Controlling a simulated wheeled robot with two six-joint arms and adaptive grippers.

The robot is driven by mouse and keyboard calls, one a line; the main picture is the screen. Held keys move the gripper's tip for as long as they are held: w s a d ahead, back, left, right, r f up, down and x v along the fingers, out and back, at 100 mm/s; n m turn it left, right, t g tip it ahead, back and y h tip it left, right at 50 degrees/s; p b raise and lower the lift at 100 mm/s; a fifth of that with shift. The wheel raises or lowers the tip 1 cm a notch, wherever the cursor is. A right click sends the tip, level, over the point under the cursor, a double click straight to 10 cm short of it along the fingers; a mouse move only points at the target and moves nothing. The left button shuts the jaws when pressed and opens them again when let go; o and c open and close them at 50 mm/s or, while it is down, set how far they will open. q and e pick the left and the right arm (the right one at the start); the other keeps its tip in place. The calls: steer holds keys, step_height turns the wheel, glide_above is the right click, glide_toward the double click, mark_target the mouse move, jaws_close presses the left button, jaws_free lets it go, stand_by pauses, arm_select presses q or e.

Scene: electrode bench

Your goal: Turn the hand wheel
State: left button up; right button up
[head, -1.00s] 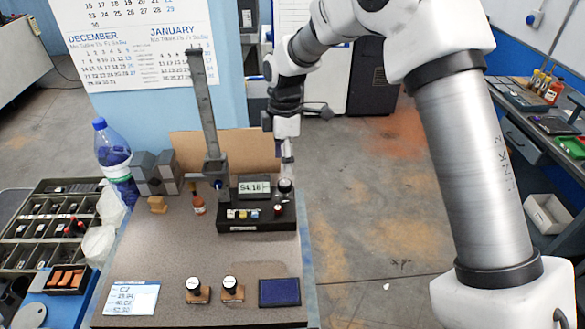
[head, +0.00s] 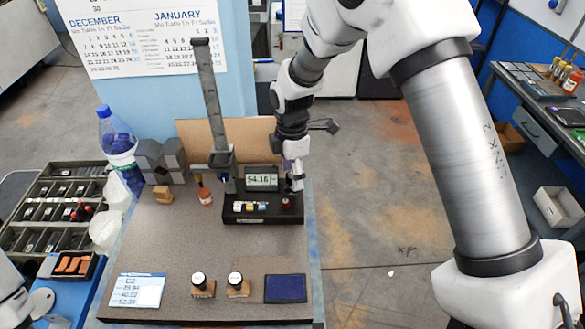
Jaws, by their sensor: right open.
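The black meter box (head: 262,216) stands on the bench with a lit display (head: 261,179) reading about 54.16. Coloured buttons and a small red knob (head: 286,203) are on its top. A round dark knob at its right rear, which I take for the hand wheel, is now mostly hidden by my right gripper. My right gripper (head: 295,184) points down there, open; I cannot tell whether it touches the knob. A tall grey post (head: 212,100) rises left of the display. My left gripper is out of view; only part of that arm shows at lower left.
The brown bench top (head: 185,249) is clear in the middle. Grey blocks (head: 160,160), a small orange bottle (head: 204,194) and a water bottle (head: 115,140) stand left.

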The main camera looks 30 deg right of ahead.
steer(key=shift+s+a+r, duration=0.1)
steer(key=shift+s+r, duration=0.15)
steer(key=shift+s, duration=0.05)
steer(key=c, duration=0.5)
steer(key=shift+a, duration=0.1)
steer(key=c, duration=0.7)
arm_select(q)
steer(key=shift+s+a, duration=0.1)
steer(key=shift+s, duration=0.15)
arm_select(e)
steer(key=shift+o, duration=0.2)
steer(key=shift+m, duration=0.3)
